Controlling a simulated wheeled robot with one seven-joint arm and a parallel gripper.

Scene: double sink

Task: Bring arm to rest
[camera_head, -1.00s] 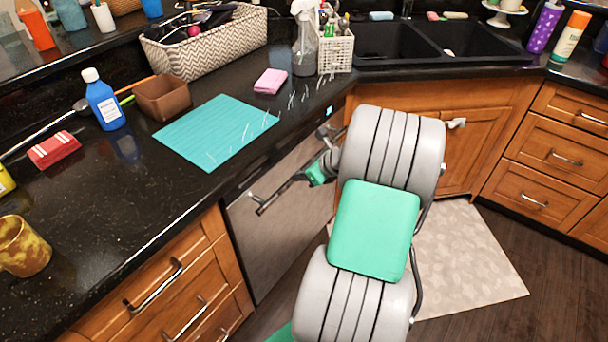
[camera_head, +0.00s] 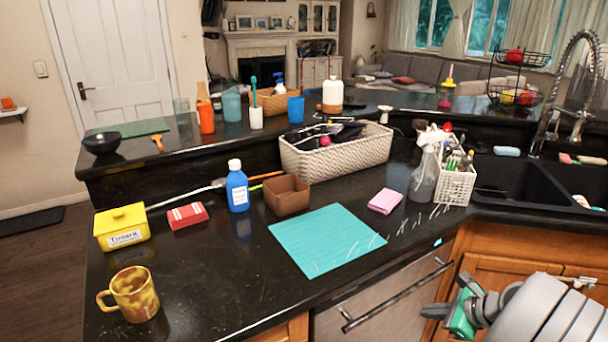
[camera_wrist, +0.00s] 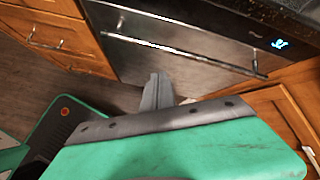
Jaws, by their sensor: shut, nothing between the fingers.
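My gripper (camera_wrist: 157,92) shows in the wrist view as grey fingers held together, with nothing between them. It points down toward the floor in front of the dishwasher (camera_wrist: 180,50), apart from the dishwasher's handle. In the head view, my arm is folded at the lower right corner, with a green part beside the dishwasher (camera_head: 385,300) and the cabinet doors.
The black counter (camera_head: 220,290) holds a yellow mug (camera_head: 132,294), a teal mat (camera_head: 325,240), a blue bottle (camera_head: 237,188) and a woven basket (camera_head: 340,156). A sink (camera_head: 515,180) is at the right. Dark floor lies below the gripper in the wrist view.

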